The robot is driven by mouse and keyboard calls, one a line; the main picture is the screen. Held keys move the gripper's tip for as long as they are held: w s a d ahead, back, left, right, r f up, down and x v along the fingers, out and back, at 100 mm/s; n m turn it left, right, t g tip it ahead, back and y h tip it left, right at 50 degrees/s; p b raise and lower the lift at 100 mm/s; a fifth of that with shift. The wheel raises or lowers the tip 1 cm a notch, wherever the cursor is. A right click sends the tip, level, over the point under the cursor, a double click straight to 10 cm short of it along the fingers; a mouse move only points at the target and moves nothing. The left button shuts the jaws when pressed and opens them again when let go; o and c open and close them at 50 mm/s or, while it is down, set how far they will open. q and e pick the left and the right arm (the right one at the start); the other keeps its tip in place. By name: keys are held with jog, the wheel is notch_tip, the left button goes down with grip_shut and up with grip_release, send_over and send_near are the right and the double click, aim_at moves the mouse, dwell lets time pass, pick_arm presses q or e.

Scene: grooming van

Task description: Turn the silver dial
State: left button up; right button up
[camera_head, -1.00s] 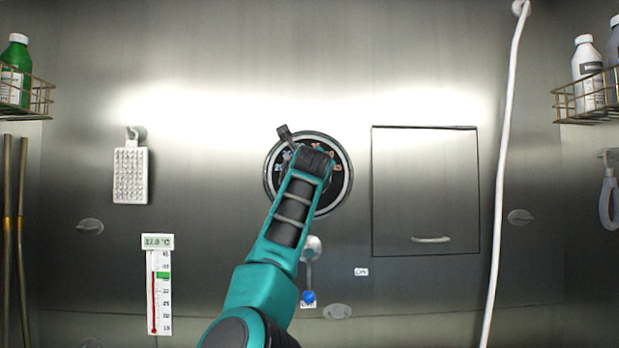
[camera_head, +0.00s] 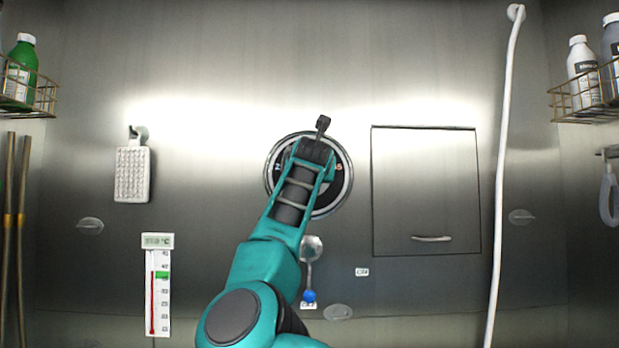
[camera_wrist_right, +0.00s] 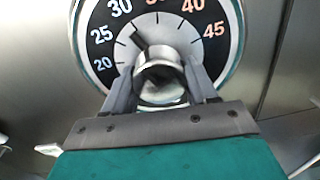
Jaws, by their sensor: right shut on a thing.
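The silver dial (camera_wrist_right: 160,62) is a round metal knob at the centre of a black gauge face (camera_wrist_right: 108,62) with numbers from 20 to 45. In the head view my teal right arm covers most of the gauge (camera_head: 344,185), so the knob and fingertips are hidden there. My left gripper is in neither current view.
A thermometer (camera_head: 157,300) with a red column and green marker hangs at lower left. A lever with a blue ball (camera_head: 309,296) is below the gauge. A closed hatch (camera_head: 425,190) is at right, with a white hose (camera_head: 503,150) beyond. Bottle racks flank both sides.

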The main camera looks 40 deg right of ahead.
jog(key=m, duration=0.2)
jog(key=shift+m, duration=2.4)
jog(key=o, duration=1)
jog(key=shift+o, duration=0.2)
